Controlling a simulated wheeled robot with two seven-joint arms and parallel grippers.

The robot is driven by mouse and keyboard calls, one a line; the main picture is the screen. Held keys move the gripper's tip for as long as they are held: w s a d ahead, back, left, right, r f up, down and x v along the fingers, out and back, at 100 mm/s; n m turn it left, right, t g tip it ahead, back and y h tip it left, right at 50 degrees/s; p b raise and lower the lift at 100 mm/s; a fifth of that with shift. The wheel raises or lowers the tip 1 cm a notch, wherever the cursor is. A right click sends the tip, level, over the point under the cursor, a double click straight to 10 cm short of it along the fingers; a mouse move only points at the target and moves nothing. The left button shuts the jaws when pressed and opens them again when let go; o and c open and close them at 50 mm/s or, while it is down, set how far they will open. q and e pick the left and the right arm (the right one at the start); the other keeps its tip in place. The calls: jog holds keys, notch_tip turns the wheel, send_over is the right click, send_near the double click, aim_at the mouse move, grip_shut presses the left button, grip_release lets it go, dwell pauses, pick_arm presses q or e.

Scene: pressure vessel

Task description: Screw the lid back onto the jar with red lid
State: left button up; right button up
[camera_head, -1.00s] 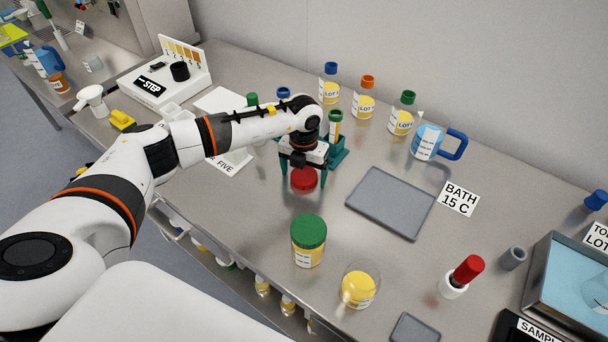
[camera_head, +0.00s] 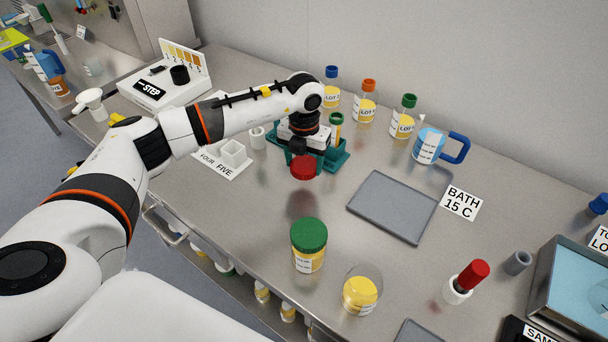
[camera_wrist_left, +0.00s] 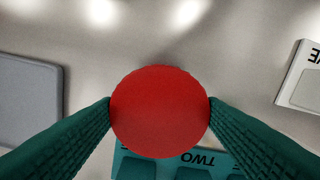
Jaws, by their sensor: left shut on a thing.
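The red lid (camera_head: 302,168) is gripped between the teal fingers of my left gripper (camera_head: 301,160). It hangs above the bench, with a dark reddish reflection below it. In the left wrist view the round red lid (camera_wrist_left: 160,111) fills the gap between both fingertips. An open glass jar (camera_head: 361,291) with yellow contents stands upright near the front edge of the bench, to the right of and nearer than the lid. No lid is on it. My right gripper is not in view.
A jar with a green lid (camera_head: 309,245) stands between the held lid and the open jar. A grey tray (camera_head: 393,205) lies to the right. A teal rack (camera_head: 336,158) is behind the gripper.

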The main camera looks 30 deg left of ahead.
aim_at(305, 165)
pick_arm(q)
jog(key=shift+r+b, duration=0.45)
jog(key=shift+r, duration=1.9)
jog(key=shift+d, duration=0.1)
